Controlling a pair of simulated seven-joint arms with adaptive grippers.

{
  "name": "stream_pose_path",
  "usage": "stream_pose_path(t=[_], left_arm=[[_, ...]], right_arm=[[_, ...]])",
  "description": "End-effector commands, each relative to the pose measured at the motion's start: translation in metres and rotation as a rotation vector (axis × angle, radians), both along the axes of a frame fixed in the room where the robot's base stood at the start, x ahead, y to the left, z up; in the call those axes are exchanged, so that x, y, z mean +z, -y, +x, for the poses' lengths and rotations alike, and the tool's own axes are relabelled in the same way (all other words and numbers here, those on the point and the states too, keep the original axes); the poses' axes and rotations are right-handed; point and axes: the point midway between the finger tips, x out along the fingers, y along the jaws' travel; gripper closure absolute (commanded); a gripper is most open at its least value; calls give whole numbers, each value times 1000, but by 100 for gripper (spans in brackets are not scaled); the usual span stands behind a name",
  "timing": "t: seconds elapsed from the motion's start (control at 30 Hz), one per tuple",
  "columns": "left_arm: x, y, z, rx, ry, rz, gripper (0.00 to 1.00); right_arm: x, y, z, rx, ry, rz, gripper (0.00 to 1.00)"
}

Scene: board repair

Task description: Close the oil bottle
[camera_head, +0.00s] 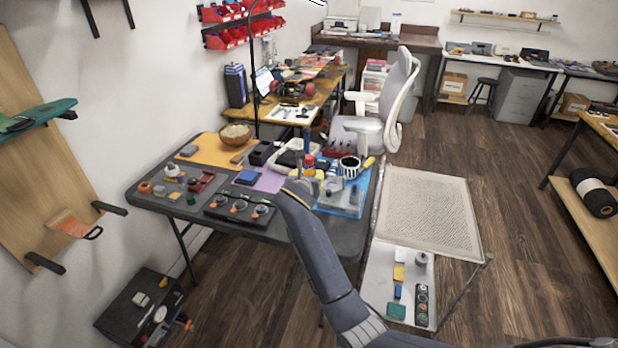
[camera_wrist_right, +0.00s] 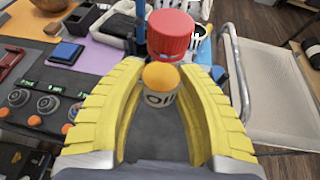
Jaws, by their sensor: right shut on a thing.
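The oil bottle (camera_wrist_right: 160,97) is small and pale with an "OIL" label and a rounded orange top. My right gripper (camera_wrist_right: 163,66), with yellow fingers, is shut around it in the right wrist view. A ribbed red cap (camera_wrist_right: 172,36) shows directly above the orange top; I cannot tell whether it touches the bottle. In the head view my right gripper (camera_head: 300,184) is over the dark worktable, with the red cap (camera_head: 309,160) just beyond it. The bottle is hard to make out there. My left gripper is not in view.
The worktable (camera_head: 146,196) is crowded. A wooden bowl (camera_head: 236,134) stands behind. Open floor (camera_head: 520,215) lies at right.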

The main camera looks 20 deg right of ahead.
Motion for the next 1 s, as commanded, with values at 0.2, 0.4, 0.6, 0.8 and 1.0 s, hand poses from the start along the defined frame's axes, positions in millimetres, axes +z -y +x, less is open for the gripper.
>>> stream_pose_path(t=[0.2, 0.4, 0.6, 0.8, 1.0], left_arm=[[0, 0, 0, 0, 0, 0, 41], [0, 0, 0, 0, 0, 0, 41], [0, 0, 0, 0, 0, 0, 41], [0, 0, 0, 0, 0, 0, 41], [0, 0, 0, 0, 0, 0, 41]], right_arm=[[0, 0, 0, -2, 1, -1, 100], [14, -8, -10, 4, 6, -2, 100], [52, -11, -42, 81, 7, -5, 100], [73, -17, -92, 204, 4, -6, 100], [78, -24, -150, 344, 1, -7, 100]])
